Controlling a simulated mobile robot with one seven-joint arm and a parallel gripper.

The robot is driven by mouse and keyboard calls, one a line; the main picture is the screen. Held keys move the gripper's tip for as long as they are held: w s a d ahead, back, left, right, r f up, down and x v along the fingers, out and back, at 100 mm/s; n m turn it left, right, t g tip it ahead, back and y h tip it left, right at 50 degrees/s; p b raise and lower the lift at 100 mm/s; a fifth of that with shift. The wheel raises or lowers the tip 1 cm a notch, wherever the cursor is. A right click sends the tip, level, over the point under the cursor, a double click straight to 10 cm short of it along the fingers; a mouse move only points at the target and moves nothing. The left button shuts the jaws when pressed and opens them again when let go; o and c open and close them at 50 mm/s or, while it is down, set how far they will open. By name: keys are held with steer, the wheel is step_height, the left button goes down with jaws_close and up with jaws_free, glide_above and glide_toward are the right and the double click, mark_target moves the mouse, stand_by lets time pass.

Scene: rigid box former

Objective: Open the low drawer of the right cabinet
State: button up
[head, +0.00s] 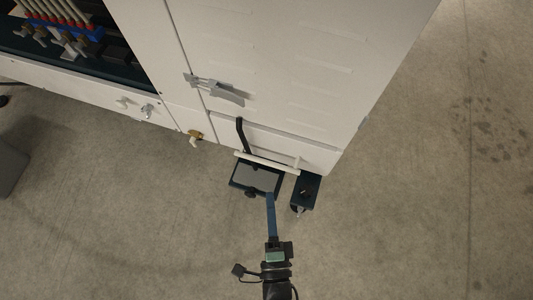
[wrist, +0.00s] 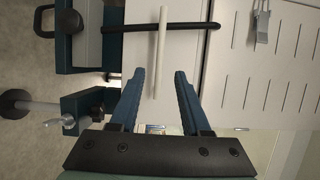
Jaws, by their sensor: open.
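The white cabinet's low drawer (head: 310,153) looks closed, its front in line with the door above it. A pale bar handle (head: 266,162) runs along its lower front; the bar also shows in the wrist view (wrist: 161,40). My gripper (head: 269,195) is in front of and below this bar in the head view. In the wrist view its two blue fingers (wrist: 160,72) are spread apart, and the near end of the bar shows between them. Nothing is held. I cannot tell whether the bar is between the fingers or beyond them.
A black lever (head: 241,133) stands close to the bar. A grey-topped pedal (head: 255,178) and a dark blue foot bracket (head: 306,189) stick out at floor level. A silver latch (head: 220,91) is on the door above. The floor (head: 420,200) to the right is clear.

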mark_target(267, 162)
steer(key=shift+w+a+b, duration=0.2)
steer(key=shift+w+b, duration=0.85)
steer(key=shift+w, duration=1.7)
steer(key=shift+w+a+b, duration=0.2)
steer(key=shift+w+b, duration=0.8)
steer(key=shift+w, duration=1.75)
jaws_close()
